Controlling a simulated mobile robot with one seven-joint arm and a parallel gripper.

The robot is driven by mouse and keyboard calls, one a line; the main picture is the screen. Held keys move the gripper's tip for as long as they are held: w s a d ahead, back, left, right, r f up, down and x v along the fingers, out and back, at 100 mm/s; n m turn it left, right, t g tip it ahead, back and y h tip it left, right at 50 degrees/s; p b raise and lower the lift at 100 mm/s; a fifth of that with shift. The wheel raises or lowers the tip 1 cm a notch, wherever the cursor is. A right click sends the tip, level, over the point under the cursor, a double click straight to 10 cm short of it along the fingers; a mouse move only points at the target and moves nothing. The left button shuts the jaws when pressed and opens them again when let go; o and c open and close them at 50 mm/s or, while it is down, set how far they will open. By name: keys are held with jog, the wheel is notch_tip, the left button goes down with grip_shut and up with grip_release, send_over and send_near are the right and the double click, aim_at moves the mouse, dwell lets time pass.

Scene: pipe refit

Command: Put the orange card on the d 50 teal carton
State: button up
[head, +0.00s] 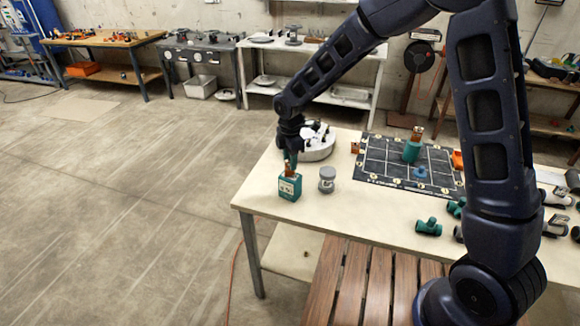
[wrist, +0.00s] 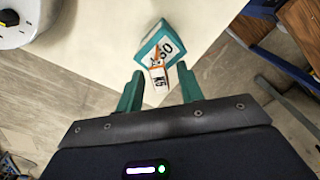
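The teal carton (head: 290,187) stands upright near the left front corner of the pale table. In the wrist view the carton (wrist: 151,46) shows a white label reading 50. A small orange card (head: 289,168) is at the carton's top, just under my gripper (head: 289,157). In the wrist view the card (wrist: 158,76) shows a white face marked K5 with orange edges, and overlaps the carton. My gripper (wrist: 159,90) is open, its teal fingers apart on either side of the card with gaps visible. Whether the card fully rests on the carton is hard to tell.
A grey jar (head: 327,180) stands just right of the carton, and a round white device (head: 318,146) is behind. Teal pipe fittings (head: 429,227) lie at the right.

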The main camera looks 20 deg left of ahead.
notch_tip(320, 180, up, 9)
jog(key=shift+f, duration=0.1)
dwell(0.3)
jog(key=shift+w+d, duration=0.15)
jog(key=shift+d, duration=0.05)
jog(key=w+d+r+m+t, duration=0.15)
jog(key=d+r+m, duration=0.3)
jog(key=d, duration=0.55)
jog(key=w+d+r+m, duration=0.2)
jog(key=d+r+m, duration=0.25)
jog(key=d, duration=0.65)
jog(key=w+d+r+m+t, duration=0.1)
jog(key=d+r+m, duration=0.35)
jog(key=d, duration=0.55)
jog(key=s+d+r+m+t, duration=0.1)
jog(key=s+d+m, duration=0.5)
jog(key=d, duration=0.4)
jog(key=s+d+r+m+t, duration=0.1)
jog(key=s+d+m, duration=0.6)
jog(key=d, duration=0.4)
jog(key=shift+s+d+r, duration=0.3)
jog(key=shift+s, duration=0.15)
